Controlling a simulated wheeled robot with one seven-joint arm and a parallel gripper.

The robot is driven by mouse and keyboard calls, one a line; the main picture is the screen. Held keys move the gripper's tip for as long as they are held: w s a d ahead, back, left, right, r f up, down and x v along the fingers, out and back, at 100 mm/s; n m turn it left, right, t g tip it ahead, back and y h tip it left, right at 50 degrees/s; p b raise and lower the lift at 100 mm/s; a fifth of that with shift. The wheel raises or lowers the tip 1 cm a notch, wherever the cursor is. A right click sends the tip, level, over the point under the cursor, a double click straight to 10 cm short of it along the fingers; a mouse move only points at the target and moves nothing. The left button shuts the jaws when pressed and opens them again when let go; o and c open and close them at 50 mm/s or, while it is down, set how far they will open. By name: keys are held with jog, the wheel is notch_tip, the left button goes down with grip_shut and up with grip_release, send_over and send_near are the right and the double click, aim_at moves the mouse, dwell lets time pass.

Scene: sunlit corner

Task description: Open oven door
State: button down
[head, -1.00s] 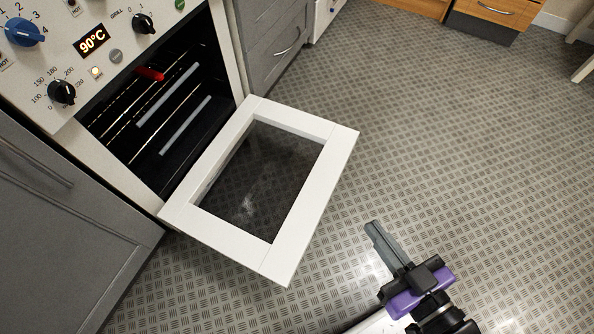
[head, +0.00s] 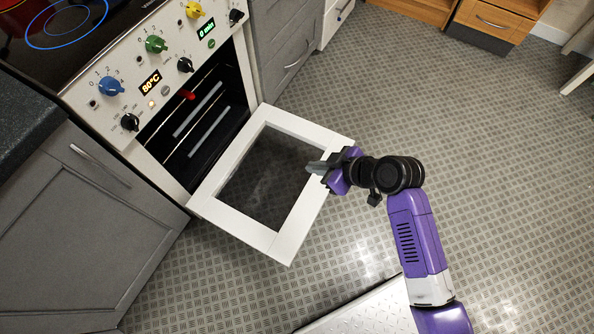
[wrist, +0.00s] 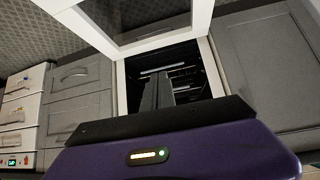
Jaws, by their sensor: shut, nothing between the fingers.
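The oven door (head: 300,218), a white frame around a dark glass pane, hangs open and lowered in front of the oven (head: 160,132). The dark oven cavity (head: 205,118) with its racks is exposed. My gripper (head: 309,168) is shut and empty, and in the head view it overlaps the door's outer right part. Whether it touches the door cannot be told. In the wrist view the fingers (wrist: 155,88) point toward the open cavity (wrist: 190,68), and the white door frame (wrist: 165,42) spans the top.
Grey cabinets stand on both sides of the oven, at left (head: 75,215) and right (head: 285,40). A wooden drawer unit (head: 495,20) is at the back right. The patterned floor (head: 460,130) is clear to the right. A red item (head: 187,95) shows at the top of the cavity.

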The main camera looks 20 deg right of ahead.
jog(key=w+a+f+b, duration=0.2)
jog(key=w+a+f, duration=0.1)
jog(key=f, duration=0.7)
jog(key=shift+w+a+f+n+g+y+b, duration=0.2)
jog(key=shift+a+f+n+g+y+b, duration=0.1)
jog(key=shift+a+f+n+y, duration=0.1)
jog(key=s+d+f+b, duration=0.2)
jog(key=f+b, duration=0.5)
jog(key=s+d+f+t+y+b, duration=0.1)
jog(key=s+d+f+b, duration=0.1)
jog(key=f+b, duration=0.5)
jog(key=s+d+f+t+b, duration=0.1)
jog(key=s+f+b, duration=0.3)
jog(key=f+b, duration=0.3)
jog(key=shift+d+y+b, duration=0.3)
jog(key=shift+d+b, duration=0.1)
jog(key=shift+b, duration=0.75)
